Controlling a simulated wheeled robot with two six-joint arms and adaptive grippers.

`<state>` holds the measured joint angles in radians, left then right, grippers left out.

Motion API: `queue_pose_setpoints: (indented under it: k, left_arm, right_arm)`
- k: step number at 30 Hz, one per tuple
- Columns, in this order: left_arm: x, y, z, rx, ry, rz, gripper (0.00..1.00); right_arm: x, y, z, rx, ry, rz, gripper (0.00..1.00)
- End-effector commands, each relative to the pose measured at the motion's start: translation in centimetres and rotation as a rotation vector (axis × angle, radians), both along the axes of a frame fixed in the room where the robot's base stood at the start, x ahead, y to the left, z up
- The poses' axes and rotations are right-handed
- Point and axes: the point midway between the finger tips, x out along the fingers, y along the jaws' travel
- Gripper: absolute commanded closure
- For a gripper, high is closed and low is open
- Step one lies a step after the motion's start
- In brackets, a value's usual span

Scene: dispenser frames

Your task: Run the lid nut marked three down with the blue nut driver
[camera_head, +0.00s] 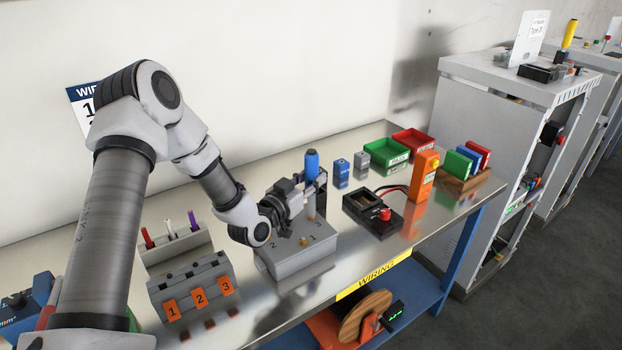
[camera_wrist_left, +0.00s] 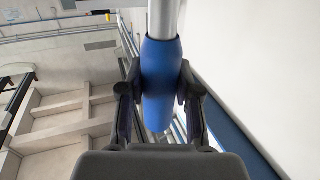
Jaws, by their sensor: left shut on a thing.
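My left gripper (camera_head: 300,192) is shut on the blue nut driver (camera_head: 312,164), which stands upright with its blue handle on top. In the left wrist view the handle (camera_wrist_left: 160,75) sits between both fingers of the gripper (camera_wrist_left: 160,92), with the metal shaft running to the top edge. The driver is over the grey box with the lid (camera_head: 298,258) on the bench. Numbers and nuts show on the lid, with a 2 legible on its left part. The gripper hides part of the lid, and I cannot tell whether the driver's tip is on a nut. My right gripper is not in view.
A grey stand (camera_head: 190,285) with orange tags 1, 2, 3 and a rack of colored tools (camera_head: 178,240) are at left. A black device with a red button (camera_head: 372,212), an orange box (camera_head: 424,176) and green and red bins (camera_head: 384,156) are at right.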

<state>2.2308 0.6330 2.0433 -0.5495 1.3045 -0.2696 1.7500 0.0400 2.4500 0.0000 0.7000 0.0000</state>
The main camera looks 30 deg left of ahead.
Motion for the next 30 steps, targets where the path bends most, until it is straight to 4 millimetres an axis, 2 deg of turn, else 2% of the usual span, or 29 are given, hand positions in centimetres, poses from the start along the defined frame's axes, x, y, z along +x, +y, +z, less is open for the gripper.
queue_pose_setpoints:
  k: [7, 21, 30]
  left_arm:
    - [-0.1, 0.0, 0.2, -0.002, 0.007, -0.001, 1.0]
    - [0.0, 0.0, 4.9, 0.0, 0.001, 0.0, 1.0]
    - [0.0, 0.0, 5.0, 0.0, 0.0, 0.0, 1.0]
  right_arm:
    - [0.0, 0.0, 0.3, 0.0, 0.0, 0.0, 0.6]
    - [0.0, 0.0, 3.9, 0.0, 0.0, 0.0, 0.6]
    - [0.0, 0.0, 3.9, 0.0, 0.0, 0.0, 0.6]
